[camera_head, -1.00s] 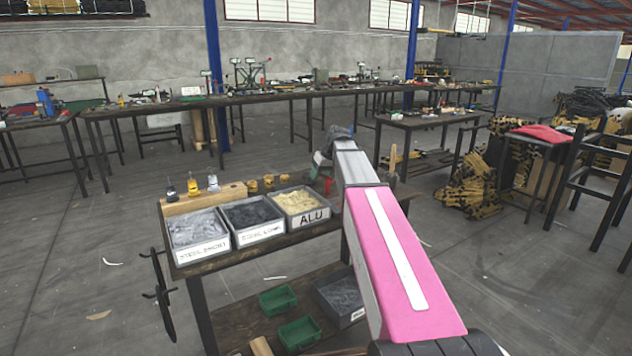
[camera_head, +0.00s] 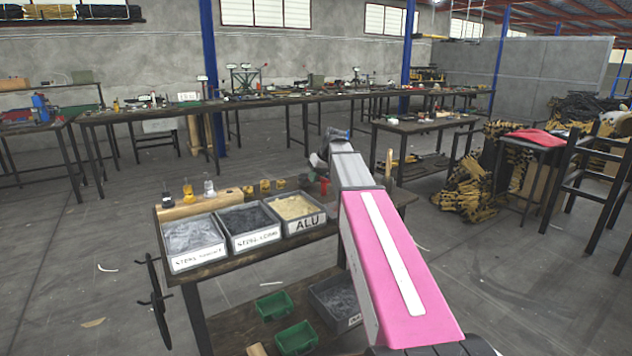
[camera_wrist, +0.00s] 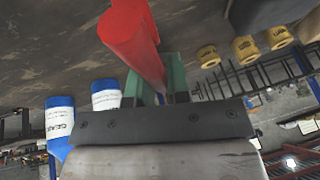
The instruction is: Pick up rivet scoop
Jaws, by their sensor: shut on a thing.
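A red, rounded piece (camera_wrist: 132,32), which I take to be the rivet scoop, sits between the green fingers of my gripper (camera_wrist: 157,78) in the wrist view. My gripper is shut on it. Its far end runs out of the top of that view, so its full shape is hidden. In the head view a small red thing (camera_head: 324,187) shows beneath the end of my arm, at the back right of the near workbench (camera_head: 215,270). My fingers are not clear there, and I cannot tell whether the red piece touches the bench.
Grey bins of rivets, including one labelled ALU (camera_head: 307,224), stand on the bench. Yellow cups (camera_head: 265,186) and small bottles (camera_head: 188,192) are behind them. Green trays (camera_head: 296,338) sit on the lower shelf. Blue-and-white bottles (camera_wrist: 60,125) show in the wrist view.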

